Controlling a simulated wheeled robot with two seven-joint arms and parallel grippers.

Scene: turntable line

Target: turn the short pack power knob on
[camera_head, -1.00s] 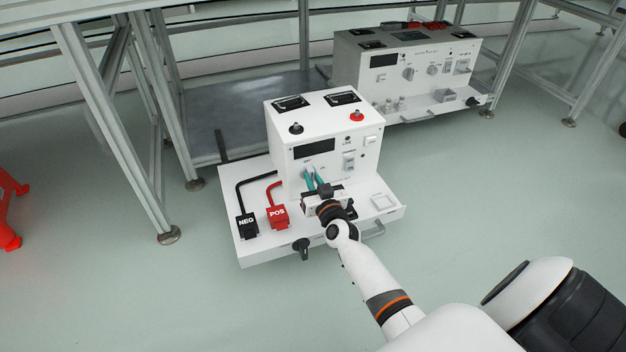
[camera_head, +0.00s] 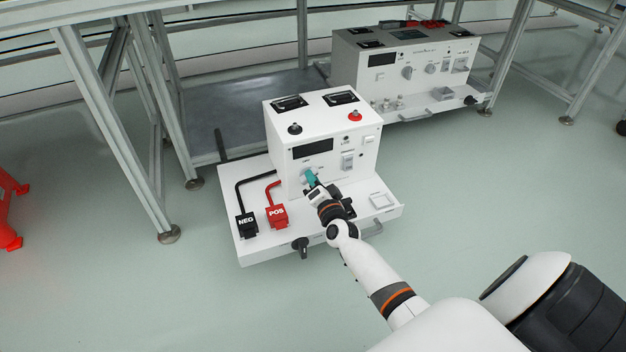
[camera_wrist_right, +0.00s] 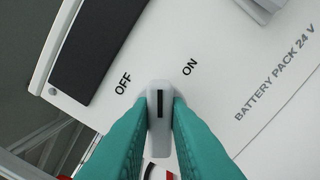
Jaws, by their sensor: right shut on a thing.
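The white power knob (camera_wrist_right: 159,125) with a black pointer line sits on the front panel of the near white battery unit (camera_head: 285,165). In the right wrist view, its pointer aims between the printed OFF and ON labels. My right gripper (camera_wrist_right: 160,118) is shut on the knob, one teal finger on each side. In the head view, my right gripper (camera_head: 311,178) reaches the panel below the dark display, and its fingers largely hide the knob. My left gripper is not in view.
Black NEG (camera_head: 247,226) and red POS (camera_head: 277,216) connectors lie on the unit's base, left of my gripper. A rocker switch (camera_head: 348,161) is right of it. A second, similar unit (camera_head: 400,75) stands behind. Floor in front is clear.

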